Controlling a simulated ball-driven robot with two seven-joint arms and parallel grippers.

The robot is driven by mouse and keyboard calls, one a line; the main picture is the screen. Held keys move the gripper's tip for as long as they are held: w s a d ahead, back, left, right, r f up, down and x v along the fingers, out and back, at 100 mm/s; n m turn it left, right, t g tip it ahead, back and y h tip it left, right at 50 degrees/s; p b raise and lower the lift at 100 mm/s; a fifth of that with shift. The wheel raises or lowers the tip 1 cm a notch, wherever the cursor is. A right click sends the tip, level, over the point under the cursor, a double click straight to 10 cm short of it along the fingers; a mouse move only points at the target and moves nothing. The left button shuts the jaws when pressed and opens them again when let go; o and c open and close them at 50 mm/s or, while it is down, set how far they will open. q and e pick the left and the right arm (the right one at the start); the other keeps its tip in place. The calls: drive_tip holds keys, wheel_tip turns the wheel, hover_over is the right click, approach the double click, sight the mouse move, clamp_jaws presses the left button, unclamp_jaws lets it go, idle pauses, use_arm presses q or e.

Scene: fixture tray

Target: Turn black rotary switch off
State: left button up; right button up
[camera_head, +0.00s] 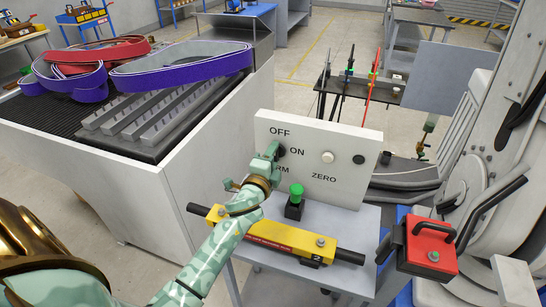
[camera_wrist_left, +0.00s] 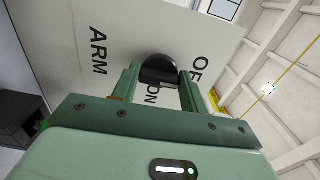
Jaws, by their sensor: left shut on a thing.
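The black rotary switch (camera_head: 282,152) is on the upright white panel (camera_head: 345,141), between the OFF and ON labels and above the ARM label. My left gripper (camera_head: 268,153) reaches the panel from the front and is shut on this switch. In the left wrist view the round black switch (camera_wrist_left: 159,71) sits between the two green fingers of the left gripper (camera_wrist_left: 160,78). The fingers partly cover it and the labels, so I cannot tell its setting. My right gripper is not in view.
The panel also has a white knob (camera_head: 327,157) and a black knob (camera_head: 359,159). A green-topped button (camera_head: 295,194) and a yellow bar fixture (camera_head: 268,235) stand in front on the grey table (camera_head: 345,222). A red box (camera_head: 431,248) is at the right. A large white cabinet (camera_head: 190,170) stands left.

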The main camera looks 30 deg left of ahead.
use_arm(q)
drive_tip(key=shift+f, duration=0.1)
drive_tip(key=o, duration=1)
drive_tip(key=v, duration=1.6)
drive_tip(key=shift+s+d, duration=0.2)
